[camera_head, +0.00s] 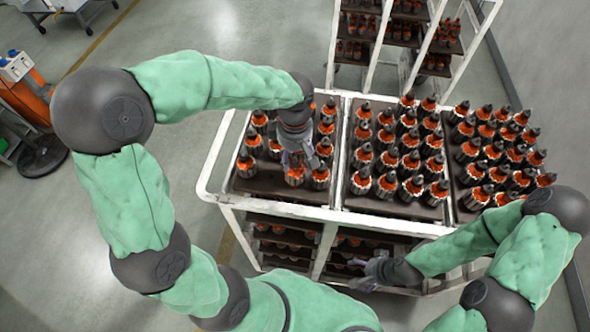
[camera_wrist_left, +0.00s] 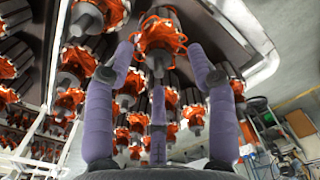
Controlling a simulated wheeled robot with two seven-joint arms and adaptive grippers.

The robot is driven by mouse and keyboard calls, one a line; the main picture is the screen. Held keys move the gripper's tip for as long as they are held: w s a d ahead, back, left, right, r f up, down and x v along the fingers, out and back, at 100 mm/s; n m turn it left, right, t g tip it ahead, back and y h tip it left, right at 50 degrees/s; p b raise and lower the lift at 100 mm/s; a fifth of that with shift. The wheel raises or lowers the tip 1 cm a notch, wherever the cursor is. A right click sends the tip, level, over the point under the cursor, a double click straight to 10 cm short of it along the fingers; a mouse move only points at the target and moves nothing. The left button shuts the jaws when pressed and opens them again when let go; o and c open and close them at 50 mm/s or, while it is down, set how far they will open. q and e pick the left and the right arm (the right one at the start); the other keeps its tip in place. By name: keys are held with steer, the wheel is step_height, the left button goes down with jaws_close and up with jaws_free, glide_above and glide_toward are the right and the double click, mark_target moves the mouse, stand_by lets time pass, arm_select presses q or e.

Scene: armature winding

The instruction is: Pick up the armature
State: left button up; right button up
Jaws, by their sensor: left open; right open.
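Several armatures, dark with orange windings, stand upright in the left tray (camera_head: 262,186) of the white cart. My left gripper (camera_head: 300,158) is over this tray, with its fingers close around the top of one armature (camera_head: 294,175) near the tray's front. In the left wrist view, the purple fingers of my left gripper (camera_wrist_left: 160,80) are spread, with an armature (camera_wrist_left: 160,38) between and beyond their tips. I cannot tell whether they touch it. My right gripper (camera_head: 365,275) is open and empty in front of the cart, below the tray level.
The cart's middle tray (camera_head: 390,207) and right tray (camera_head: 462,212) hold many more upright armatures. A white rail (camera_head: 205,185) edges the cart. Another white rack (camera_head: 372,55) with armatures stands behind. Neighbouring armatures crowd the left gripper. Open floor lies left of the cart.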

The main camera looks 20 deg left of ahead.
arm_select(q)
steer(key=shift+w+f, duration=0.1)
steer(key=shift+f, duration=1)
steer(key=shift+r, duration=0.1)
jaws_close()
